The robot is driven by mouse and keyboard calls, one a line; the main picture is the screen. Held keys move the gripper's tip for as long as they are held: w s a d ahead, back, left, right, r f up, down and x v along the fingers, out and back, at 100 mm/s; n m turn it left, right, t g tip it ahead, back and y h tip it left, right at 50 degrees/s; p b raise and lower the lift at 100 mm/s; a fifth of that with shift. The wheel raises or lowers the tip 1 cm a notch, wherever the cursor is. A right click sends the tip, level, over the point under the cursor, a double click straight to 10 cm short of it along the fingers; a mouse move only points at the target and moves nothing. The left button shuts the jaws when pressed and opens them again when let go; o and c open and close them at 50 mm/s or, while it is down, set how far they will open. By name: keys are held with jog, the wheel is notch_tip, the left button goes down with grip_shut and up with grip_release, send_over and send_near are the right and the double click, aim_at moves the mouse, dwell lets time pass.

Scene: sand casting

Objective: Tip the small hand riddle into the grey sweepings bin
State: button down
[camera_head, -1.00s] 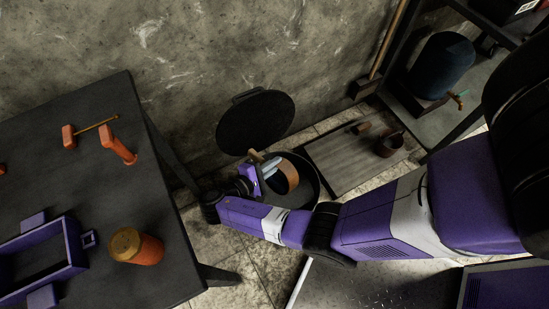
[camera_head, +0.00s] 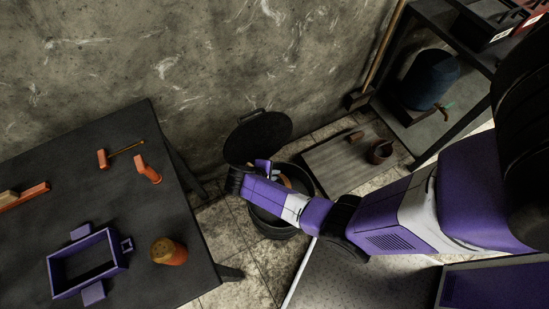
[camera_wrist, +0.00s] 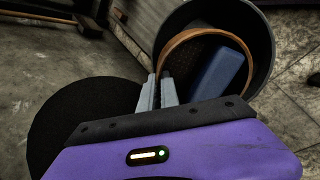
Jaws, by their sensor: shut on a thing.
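The small hand riddle (camera_wrist: 168,43), a round brown-rimmed sieve with a dark mesh, is at the mouth of the grey sweepings bin (camera_wrist: 263,50) in the wrist view. A blue block (camera_wrist: 222,72) shows within the riddle's ring. My gripper (camera_wrist: 162,78) is shut on the riddle's near rim. In the head view the riddle (camera_head: 287,182) is mostly hidden behind my arm, above the open bin (camera_head: 272,231). The bin's bottom and contents cannot be made out.
The bin's round black lid (camera_head: 257,137) stands open against the wall; it also shows in the wrist view (camera_wrist: 70,122). A dark table (camera_head: 155,205) with a purple frame (camera_head: 80,265) is at left. A wooden board (camera_head: 340,170) and a shelf (camera_head: 432,122) are at right.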

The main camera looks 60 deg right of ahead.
jog(key=r+y+p, duration=0.1)
jog(key=y+p, duration=0.1)
jog(key=r+t+y+p, duration=0.1)
jog(key=y+p, duration=0.1)
jog(key=p, duration=0.1)
jog(key=shift+d, duration=0.15)
jog(key=shift+w+f+t+y+p, duration=0.1)
jog(key=shift+t+y+p, duration=0.3)
jog(key=shift+y, duration=0.9)
